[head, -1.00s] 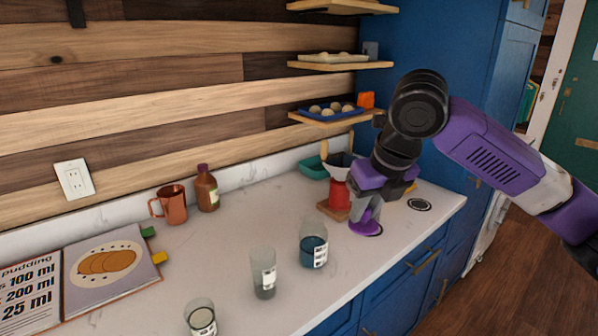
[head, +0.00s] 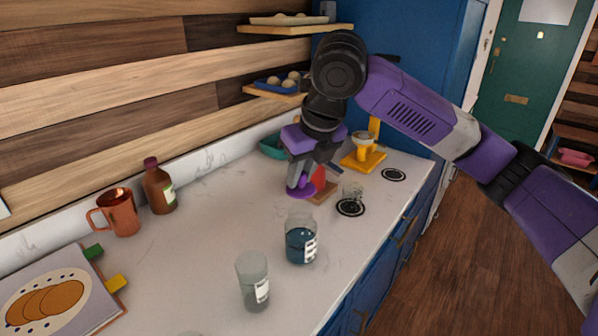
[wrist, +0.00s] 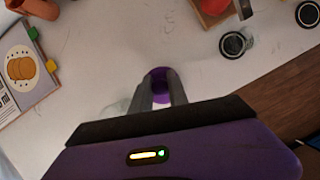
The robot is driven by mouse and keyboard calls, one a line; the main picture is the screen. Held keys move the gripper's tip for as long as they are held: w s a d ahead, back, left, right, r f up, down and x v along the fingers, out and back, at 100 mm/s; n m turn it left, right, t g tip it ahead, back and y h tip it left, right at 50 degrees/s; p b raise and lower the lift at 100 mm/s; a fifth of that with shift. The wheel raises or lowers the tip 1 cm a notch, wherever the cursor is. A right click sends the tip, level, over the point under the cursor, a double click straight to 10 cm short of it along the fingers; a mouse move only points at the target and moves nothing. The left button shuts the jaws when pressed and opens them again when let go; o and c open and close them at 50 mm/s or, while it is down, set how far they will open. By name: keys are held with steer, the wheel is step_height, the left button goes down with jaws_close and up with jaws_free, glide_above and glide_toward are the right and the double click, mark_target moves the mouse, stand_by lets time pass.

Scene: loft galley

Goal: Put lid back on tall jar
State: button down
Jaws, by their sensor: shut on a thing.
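My gripper (head: 303,172) is shut on a purple lid (head: 301,192), a flat disc with a knob, held over the counter at the back. In the wrist view the lid (wrist: 160,75) shows between the fingertips of my gripper (wrist: 161,92). A tall, clear jar (head: 252,272) with a white label stands open at the front of the counter. A wider jar (head: 300,246) with dark blue contents stands behind it, closer to my gripper. The lid is apart from both jars. In the wrist view faint glass shows left of the fingers; I cannot tell which jar it is.
A yellow stand (head: 364,157) is behind. A copper mug (head: 119,212), brown bottle (head: 158,187) and open book (head: 58,297) are left.

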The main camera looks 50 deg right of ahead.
mark_target(302, 189)
steer(key=shift+f+b, duration=1.55)
steer(key=shift+f, duration=0.85)
steer(key=shift+r, duration=0.1)
steer(key=shift+f, duration=0.2)
stand_by(0.7)
steer(key=c, duration=0.7)
jaws_free()
steer(key=shift+r+p, duration=0.15)
steer(key=shift+p, duration=0.15)
steer(key=shift+r+p, duration=2.6)
steer(key=shift+r, duration=0.8)
